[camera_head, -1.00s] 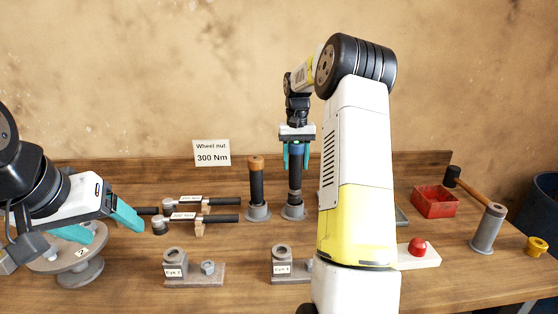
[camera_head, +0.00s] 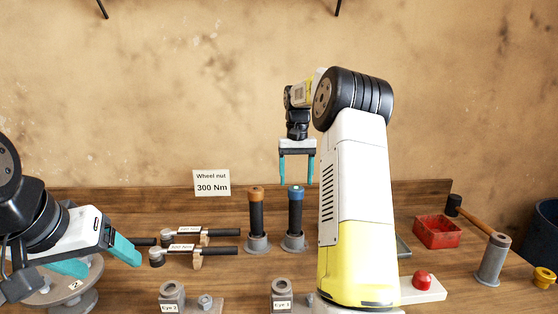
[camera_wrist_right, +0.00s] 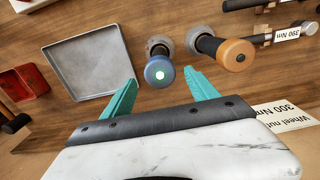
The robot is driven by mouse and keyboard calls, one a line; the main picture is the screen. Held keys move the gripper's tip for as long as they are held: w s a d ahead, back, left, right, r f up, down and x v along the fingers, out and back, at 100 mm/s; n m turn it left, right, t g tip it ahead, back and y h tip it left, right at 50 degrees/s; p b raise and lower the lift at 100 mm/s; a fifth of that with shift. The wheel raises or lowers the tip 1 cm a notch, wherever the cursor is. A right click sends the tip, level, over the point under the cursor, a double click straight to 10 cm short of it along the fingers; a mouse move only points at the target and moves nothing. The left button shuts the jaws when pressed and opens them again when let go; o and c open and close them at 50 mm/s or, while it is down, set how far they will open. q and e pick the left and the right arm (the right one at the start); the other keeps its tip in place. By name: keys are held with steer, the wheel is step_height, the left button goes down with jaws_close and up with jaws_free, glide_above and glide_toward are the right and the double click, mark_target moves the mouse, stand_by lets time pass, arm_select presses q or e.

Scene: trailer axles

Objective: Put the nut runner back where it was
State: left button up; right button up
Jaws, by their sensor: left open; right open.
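The nut runner with a blue top (camera_head: 295,212) stands upright in a grey round holder on the bench. It also shows in the right wrist view (camera_wrist_right: 160,72). A similar tool with an orange top (camera_head: 257,215) stands upright in its own holder just to the left. My right gripper (camera_head: 297,172) is open and empty above the blue-topped nut runner, its fingertips apart from it. My left gripper (camera_head: 105,258) is open and empty at the left, over a round grey stand (camera_head: 75,297).
Two torque wrenches (camera_head: 205,250) lie on rests left of the tools. Eye blocks (camera_head: 282,296) stand in front. A red bin (camera_head: 437,232), a hammer (camera_head: 475,220), a red button (camera_head: 422,280) and a grey tray (camera_wrist_right: 88,65) are to the right. A sign (camera_head: 211,183) stands behind.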

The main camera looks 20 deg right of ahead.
steer(key=s+a+r+n+t, duration=0.1)
steer(key=s+a+r, duration=0.2)
steer(key=r, duration=0.3)
steer(key=s+a+r, duration=0.2)
steer(key=s+r, duration=0.1)
steer(key=r, duration=0.3)
steer(key=s+a+f+n+t, duration=0.1)
steer(key=s+a+f, duration=0.2)
steer(key=s, duration=0.5)
steer(key=s+a+f+t+y, duration=0.1)
steer(key=s+a+f+t, duration=0.1)
steer(key=s+a, duration=0.3)
steer(key=s+a+f+n+t+y, duration=0.1)
steer(key=s+a+f+t, duration=0.1)
steer(key=s, duration=1.1)
steer(key=shift+a+f+n, duration=0.3)
steer(key=shift+a+f, duration=0.55)
steer(key=shift+a, duration=0.2)
